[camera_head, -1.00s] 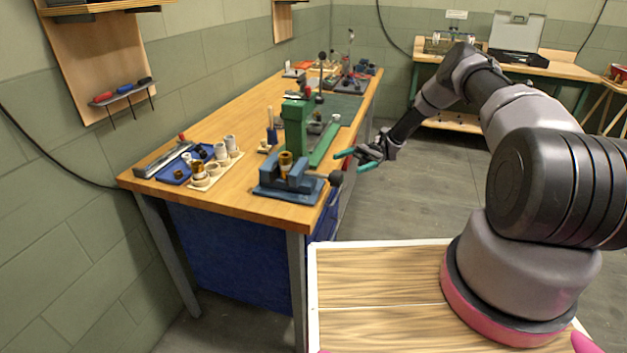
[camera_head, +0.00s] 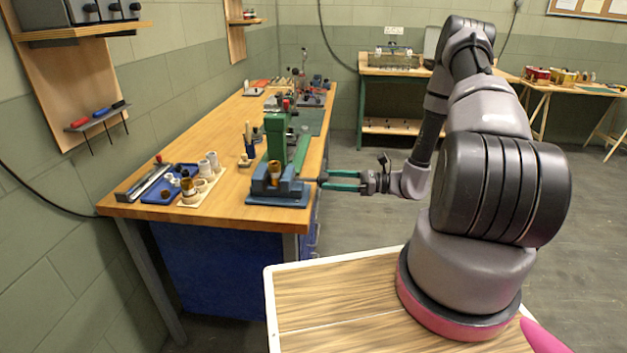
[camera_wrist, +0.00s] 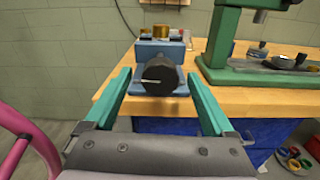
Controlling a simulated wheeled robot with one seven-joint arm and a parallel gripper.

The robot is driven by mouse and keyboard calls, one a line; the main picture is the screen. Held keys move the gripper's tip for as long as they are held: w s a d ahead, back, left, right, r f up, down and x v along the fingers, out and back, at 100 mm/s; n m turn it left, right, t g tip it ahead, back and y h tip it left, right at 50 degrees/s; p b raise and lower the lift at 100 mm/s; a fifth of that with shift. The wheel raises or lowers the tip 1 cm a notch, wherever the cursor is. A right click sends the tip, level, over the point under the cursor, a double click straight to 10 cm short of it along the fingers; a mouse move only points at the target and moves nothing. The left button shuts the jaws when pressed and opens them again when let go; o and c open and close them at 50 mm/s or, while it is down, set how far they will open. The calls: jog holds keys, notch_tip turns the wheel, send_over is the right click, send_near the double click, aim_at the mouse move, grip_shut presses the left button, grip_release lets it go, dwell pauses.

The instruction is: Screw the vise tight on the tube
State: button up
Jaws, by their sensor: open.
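The blue vise (camera_head: 262,188) sits at the front right corner of the wooden workbench. A brass-coloured tube (camera_head: 275,172) stands upright in it; its top (camera_wrist: 161,31) also shows in the wrist view, above the vise body (camera_wrist: 172,52). The vise's round black screw knob (camera_wrist: 160,76) faces the wrist camera. My gripper (camera_head: 326,180) is level with the knob at the vise's right side. Its two teal fingers are open, one on each side of the knob, with gaps visible in the wrist view. Whether the tube touches both jaws cannot be told.
A green press (camera_head: 275,138) stands just behind the vise. A blue tray (camera_head: 160,194) and a pale board with several cups (camera_head: 203,190) lie to its left. The workbench edge (camera_head: 225,210) is close below the vise. Open floor lies right of the workbench.

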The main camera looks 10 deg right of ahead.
jog(key=shift+x, duration=2.75)
jog(key=c, duration=1.4)
jog(key=shift+m, duration=0.3)
jog(key=shift+w+f+m, duration=0.1)
jog(key=shift+f+m, duration=0.05)
jog(key=shift+m, duration=4.75)
jog(key=shift+w+f+m, duration=0.1)
jog(key=shift+f+m, duration=0.05)
jog(key=shift+m, duration=4.75)
